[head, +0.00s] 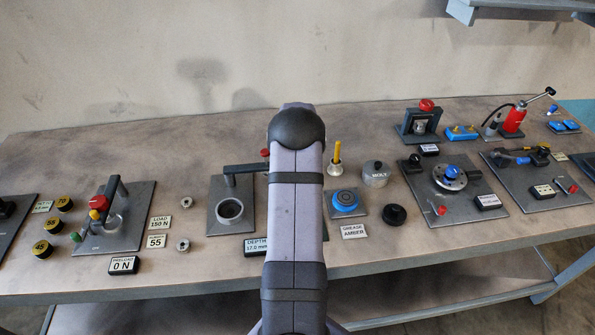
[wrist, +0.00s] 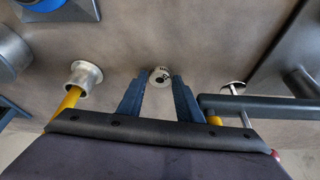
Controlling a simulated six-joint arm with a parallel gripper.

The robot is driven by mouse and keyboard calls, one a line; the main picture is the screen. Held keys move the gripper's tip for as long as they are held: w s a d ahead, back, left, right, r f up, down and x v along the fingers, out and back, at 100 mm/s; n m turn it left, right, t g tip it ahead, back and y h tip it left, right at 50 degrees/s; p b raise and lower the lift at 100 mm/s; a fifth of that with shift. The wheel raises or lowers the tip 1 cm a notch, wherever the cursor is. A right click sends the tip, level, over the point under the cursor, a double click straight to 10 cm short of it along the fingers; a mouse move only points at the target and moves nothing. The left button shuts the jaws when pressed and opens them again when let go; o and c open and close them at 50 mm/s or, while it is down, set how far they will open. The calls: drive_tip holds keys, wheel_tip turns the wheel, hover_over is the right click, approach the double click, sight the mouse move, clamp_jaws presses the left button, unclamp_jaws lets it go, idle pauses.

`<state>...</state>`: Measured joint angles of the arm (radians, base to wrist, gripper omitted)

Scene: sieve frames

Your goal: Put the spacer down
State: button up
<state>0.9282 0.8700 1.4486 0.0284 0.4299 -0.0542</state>
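The spacer (wrist: 160,77) is a small pale metal ring with dark marks on its face and a dark hole. In the wrist view it sits between the tips of my gripper (wrist: 160,80). In the head view my own arm hides the gripper and this spacer. Two similar small metal rings, one farther back (head: 186,220) and one nearer (head: 183,245), stand on the bench at the left.
A depth gauge plate (head: 216,184) is left of my arm, its bar (wrist: 258,105) close to the fingers in the wrist view. A yellow-handled tool in a metal cup (wrist: 84,73), a blue grease pad (head: 345,202) and a MOLY can (head: 375,174) are on the other side.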

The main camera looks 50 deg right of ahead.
drive_tip(key=shift+f, duration=0.15)
clamp_jaws()
